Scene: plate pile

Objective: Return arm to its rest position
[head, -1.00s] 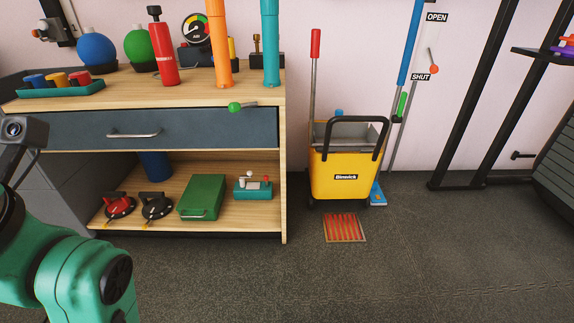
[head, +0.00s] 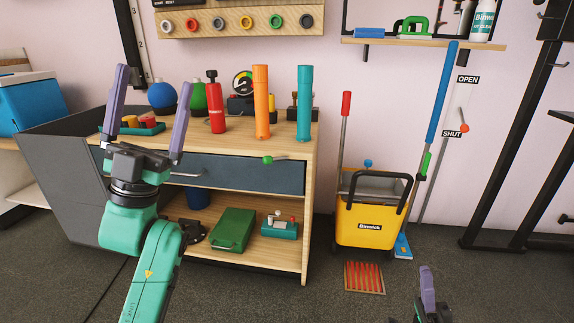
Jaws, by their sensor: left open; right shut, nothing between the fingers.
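My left gripper (head: 150,105) is in the head view at the left, on a green arm reaching up from the bottom. Its two purple fingers point up and stand wide apart, with nothing held between them. It shows in front of the wooden workbench (head: 310,205) and hides part of it. I cannot tell its exact distance from the bench. My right gripper (head: 428,285) shows only in part at the bottom edge, right of centre. Its purple fingers are together and hold nothing. Most of the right arm is out of view. No plates are in view.
The bench top carries an orange tube (head: 261,102), a teal tube (head: 305,104) and a red extinguisher (head: 215,108). A yellow mop bucket (head: 365,222) and a floor grate (head: 364,278) are to the right. A black rack (head: 500,150) stands far right. Floor at the front is clear.

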